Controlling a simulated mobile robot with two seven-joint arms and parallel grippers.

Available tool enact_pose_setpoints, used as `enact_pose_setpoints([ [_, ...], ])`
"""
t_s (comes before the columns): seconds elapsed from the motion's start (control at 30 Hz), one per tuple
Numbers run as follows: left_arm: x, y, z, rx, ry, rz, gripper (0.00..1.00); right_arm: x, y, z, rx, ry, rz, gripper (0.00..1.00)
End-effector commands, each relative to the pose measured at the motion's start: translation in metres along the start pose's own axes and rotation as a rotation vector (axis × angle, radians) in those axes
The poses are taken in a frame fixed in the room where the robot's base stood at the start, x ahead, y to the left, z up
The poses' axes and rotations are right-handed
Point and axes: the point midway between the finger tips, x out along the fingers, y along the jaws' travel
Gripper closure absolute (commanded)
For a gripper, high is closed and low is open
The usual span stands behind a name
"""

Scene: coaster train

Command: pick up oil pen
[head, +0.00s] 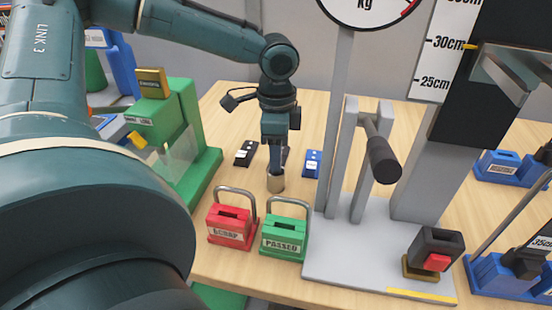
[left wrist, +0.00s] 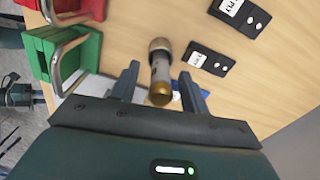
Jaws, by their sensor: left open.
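The oil pen appears to be the short upright cylinder below my left gripper (head: 275,150) in the head view; its tan lower end (head: 276,184) shows there. My left gripper (left wrist: 160,84) is open, with one finger on each side of the pen. A gap shows between each finger and the pen in that view. In the head view the gripper hides the pen's upper part. My right gripper is not in view.
A red padlock-shaped block (head: 232,222) and a green one (head: 285,232) stand just in front. A black box (head: 245,153) and a blue box (head: 312,163) lie behind. A grey lever stand (head: 340,255) rises on the right, a green stand (head: 203,165) on the left.

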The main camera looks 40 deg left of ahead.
Motion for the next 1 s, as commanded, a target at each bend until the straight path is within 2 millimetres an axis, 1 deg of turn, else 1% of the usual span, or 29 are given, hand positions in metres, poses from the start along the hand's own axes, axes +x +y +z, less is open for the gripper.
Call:
enact_pose_setpoints([
  [0.1, -0.0003, 0.0000, 0.0000, 0.000, 0.000, 0.000, 0.55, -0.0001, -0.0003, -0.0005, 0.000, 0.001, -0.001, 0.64],
  [0.13, -0.0004, 0.0000, 0.0000, 0.000, 0.000, 0.000, 0.56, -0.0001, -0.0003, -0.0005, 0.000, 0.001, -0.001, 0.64],
  [0.67, -0.0008, -0.0001, -0.0001, 0.000, 0.000, 0.000, 1.00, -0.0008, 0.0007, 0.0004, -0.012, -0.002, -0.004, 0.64],
  [0.9, -0.0014, -0.0002, -0.0001, 0.000, 0.001, 0.000, 1.00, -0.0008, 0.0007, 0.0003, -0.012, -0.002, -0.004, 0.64],
  [1.0, -0.0078, -0.0006, -0.0006, -0.001, 0.003, -0.002, 1.00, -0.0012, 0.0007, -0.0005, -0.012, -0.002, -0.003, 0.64],
])
